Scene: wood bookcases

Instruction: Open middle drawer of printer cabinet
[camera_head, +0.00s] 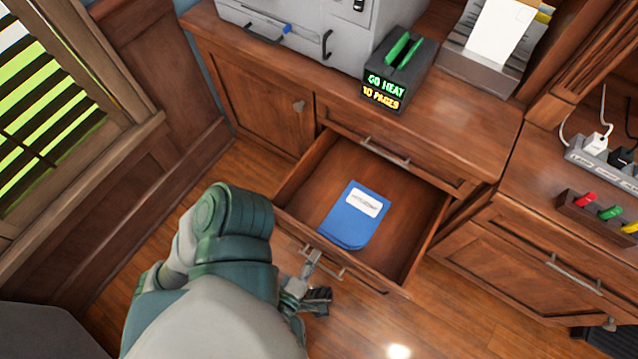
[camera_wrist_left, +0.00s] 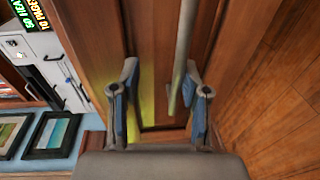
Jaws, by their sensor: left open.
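The wooden printer cabinet (camera_head: 345,110) stands ahead. Below its shut top drawer (camera_head: 400,160), a drawer (camera_head: 405,225) is pulled well out, with a blue booklet (camera_head: 355,215) lying inside. My left gripper (camera_head: 314,284) is at the front of this drawer, by its metal bar handle (camera_head: 340,275). In the left wrist view my open left gripper (camera_wrist_left: 160,105) faces the wooden drawer front (camera_wrist_left: 155,60). The handle bar (camera_wrist_left: 184,55) lies between its two fingers, closer to the right one. I cannot tell whether they touch. My right gripper is out of view.
A grey printer (camera_head: 310,35) and a dark box with glowing text (camera_head: 398,75) stand on the cabinet. A window with blinds (camera_head: 50,110) is at left. Another cabinet (camera_head: 560,255) is at right. The wood floor (camera_head: 440,325) in front is clear.

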